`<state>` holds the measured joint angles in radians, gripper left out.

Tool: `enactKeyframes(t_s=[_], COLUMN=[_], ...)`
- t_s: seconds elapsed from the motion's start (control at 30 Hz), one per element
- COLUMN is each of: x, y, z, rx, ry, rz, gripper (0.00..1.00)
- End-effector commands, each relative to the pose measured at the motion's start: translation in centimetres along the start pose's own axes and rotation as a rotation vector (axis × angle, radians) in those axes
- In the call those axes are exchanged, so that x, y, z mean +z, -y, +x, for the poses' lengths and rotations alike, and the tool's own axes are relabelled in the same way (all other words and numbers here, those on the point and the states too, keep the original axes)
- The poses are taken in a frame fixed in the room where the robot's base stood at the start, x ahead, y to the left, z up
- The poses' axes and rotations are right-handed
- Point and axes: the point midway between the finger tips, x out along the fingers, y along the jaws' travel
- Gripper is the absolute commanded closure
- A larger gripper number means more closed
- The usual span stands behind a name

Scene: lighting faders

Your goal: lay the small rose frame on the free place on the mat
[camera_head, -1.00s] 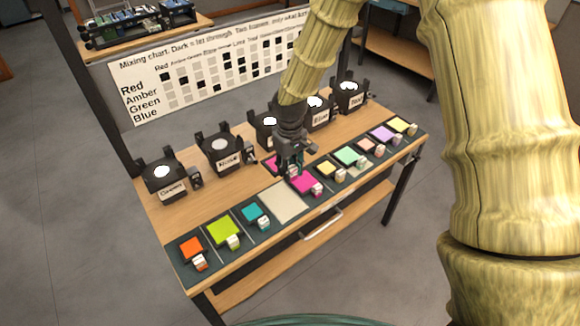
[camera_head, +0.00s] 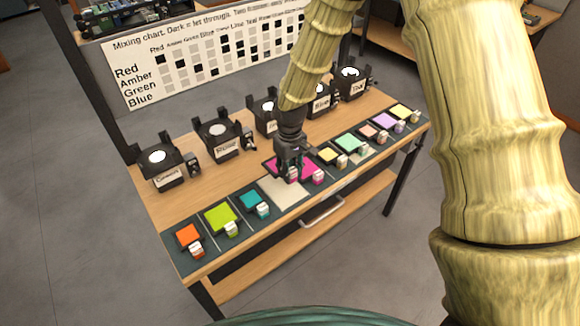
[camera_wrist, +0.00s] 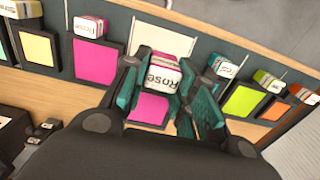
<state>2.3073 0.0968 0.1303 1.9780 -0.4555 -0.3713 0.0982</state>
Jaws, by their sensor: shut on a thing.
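My gripper (camera_head: 291,165) is shut on the white tag of the small rose frame (camera_wrist: 150,109), whose label reads "Rose" in the wrist view. The frame's magenta panel (camera_head: 272,168) shows partly beside the fingers in the head view. It is held above the table side of the mat (camera_head: 178,258); the exact height cannot be told. The free place (camera_head: 283,193) is a bare cream rectangle just in front of the gripper. It also shows in the wrist view (camera_wrist: 165,38), beyond the tag and partly hidden by it.
Another magenta frame (camera_head: 305,171) lies immediately right of the free place, and a teal frame (camera_head: 251,203) lies left of it. More coloured frames line the mat on both sides. Several black lamp holders (camera_head: 222,137) stand behind. A mixing chart (camera_head: 200,60) stands at the back.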

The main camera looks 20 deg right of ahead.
Motion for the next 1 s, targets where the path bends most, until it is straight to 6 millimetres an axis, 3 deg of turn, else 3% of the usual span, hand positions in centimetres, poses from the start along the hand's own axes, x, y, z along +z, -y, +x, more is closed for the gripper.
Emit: enactKeyframes(t_s=[0.6,1.0], x=[0.0,0.0], y=[0.0,0.0], z=[4.7,6.0], rx=[0.001,0.001], ry=[0.000,0.000], rz=[-0.002,0.000], gripper=[0.98,0.98])
